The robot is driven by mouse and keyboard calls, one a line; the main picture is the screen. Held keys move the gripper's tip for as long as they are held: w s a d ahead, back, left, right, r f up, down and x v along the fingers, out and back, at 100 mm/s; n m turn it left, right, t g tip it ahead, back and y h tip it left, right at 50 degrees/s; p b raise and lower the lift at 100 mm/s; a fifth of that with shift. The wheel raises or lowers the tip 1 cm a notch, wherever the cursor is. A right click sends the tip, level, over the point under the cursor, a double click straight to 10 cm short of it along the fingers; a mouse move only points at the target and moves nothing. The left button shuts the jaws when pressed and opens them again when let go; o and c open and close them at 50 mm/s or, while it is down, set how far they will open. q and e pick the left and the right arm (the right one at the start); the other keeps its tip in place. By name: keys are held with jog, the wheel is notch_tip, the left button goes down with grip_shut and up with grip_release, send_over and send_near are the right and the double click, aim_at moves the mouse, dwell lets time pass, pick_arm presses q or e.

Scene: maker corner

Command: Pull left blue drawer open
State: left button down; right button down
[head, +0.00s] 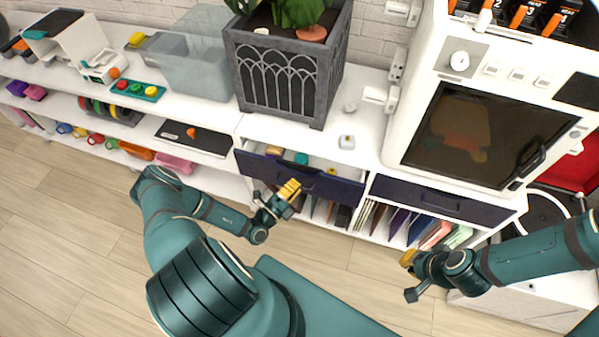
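The left blue drawer (340,189) is a dark navy drawer under the white counter, below the planter. It stands partly open, and small yellow and teal items show inside it. My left gripper (290,188), with yellow fingertips, is at the drawer's front, over the left part of its handle area. The fingertips overlap the handle in the picture, and I cannot tell whether they grip it. The right blue drawer (430,198) is shut, with a dark bar handle. My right gripper (408,258) is low in front of the shelf, away from both drawers; its finger opening is unclear.
A grey planter (285,75) stands on the counter above the drawer. A white machine with a dark window (485,130) stands to its right. Books (400,222) fill the shelf below the drawers. A black flat device (205,138) lies on the left shelf. The wooden floor in front is clear.

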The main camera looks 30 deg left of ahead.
pick_arm(q)
jog(key=s+d, duration=0.2)
jog(key=s, duration=0.8)
jog(key=s+d, duration=0.3)
jog(key=s, duration=0.8)
jog(key=shift+d+b, duration=0.15)
jog(key=shift+b, duration=0.2)
jog(key=c, duration=1.1)
grip_release()
jog(key=shift+o, duration=0.2)
jog(key=shift+s, duration=0.1)
jog(key=v, duration=1.1)
jog(key=shift+s, duration=0.4)
